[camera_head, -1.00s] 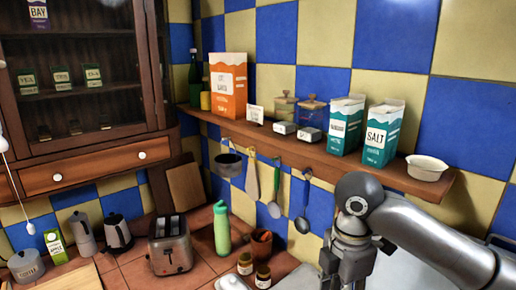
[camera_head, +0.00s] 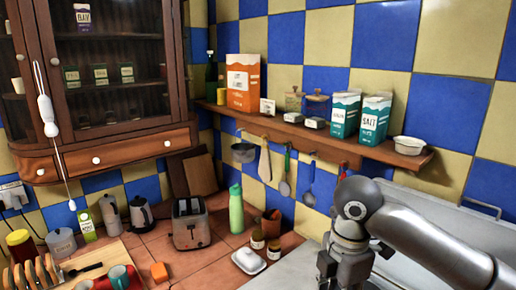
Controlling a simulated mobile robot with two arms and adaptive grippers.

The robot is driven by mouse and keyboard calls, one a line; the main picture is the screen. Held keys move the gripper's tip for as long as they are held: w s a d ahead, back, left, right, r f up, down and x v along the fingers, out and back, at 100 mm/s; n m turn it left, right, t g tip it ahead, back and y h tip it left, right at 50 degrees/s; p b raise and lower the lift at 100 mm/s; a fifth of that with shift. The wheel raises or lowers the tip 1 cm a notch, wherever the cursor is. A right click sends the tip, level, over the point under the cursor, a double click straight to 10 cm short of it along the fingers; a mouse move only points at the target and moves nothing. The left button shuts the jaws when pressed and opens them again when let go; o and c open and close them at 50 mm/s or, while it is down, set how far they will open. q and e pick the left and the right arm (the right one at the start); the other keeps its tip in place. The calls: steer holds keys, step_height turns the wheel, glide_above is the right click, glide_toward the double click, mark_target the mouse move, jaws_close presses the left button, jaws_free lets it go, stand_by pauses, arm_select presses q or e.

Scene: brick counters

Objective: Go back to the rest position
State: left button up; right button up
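My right arm comes in from the right edge, bent at a grey joint. Its lower end, by the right gripper (camera_head: 342,262), points down over the grey sink area at the bottom. The fingers are cut off or hidden, so I cannot tell whether it is open or what it holds. My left arm and gripper are not in view.
A wall shelf holds an orange box (camera_head: 243,83), a salt carton (camera_head: 376,118) and a white bowl (camera_head: 409,145), with utensils hanging below. The tiled counter holds a toaster (camera_head: 190,223), a green bottle (camera_head: 236,209), a white butter dish (camera_head: 249,261) and a toast rack (camera_head: 34,274).

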steer(key=s+a+f+m+t+y, duration=0.1)
steer(key=s+a+f+m+y, duration=0.2)
steer(key=f, duration=0.5)
steer(key=s+a+f+m+t+y, duration=0.1)
steer(key=s+a+f+m, duration=0.2)
steer(key=a+f+m, duration=0.35)
steer(key=s+d+f+m+t+h, duration=0.1)
steer(key=s+d+f+m+h, duration=0.1)
steer(key=s+d+f+m, duration=0.45)
steer(key=s+d+f+m+h, duration=0.2)
steer(key=s+d+f+m, duration=0.15)
steer(key=s+d, duration=0.5)
step_height(320, 180, down, 33)
steer(key=g+b, duration=0.1)
steer(key=b, duration=0.5)
arm_select(q)
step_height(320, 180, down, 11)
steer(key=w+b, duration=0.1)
steer(key=b, duration=0.4)
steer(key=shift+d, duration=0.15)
arm_select(e)
steer(key=s+d+f+g, duration=0.1)
steer(key=s+d+f, duration=0.2)
steer(key=s+f, duration=1.3)
step_height(320, 180, down, 4)
steer(key=shift+s+f, duration=0.2)
steer(key=shift+s, duration=0.2)
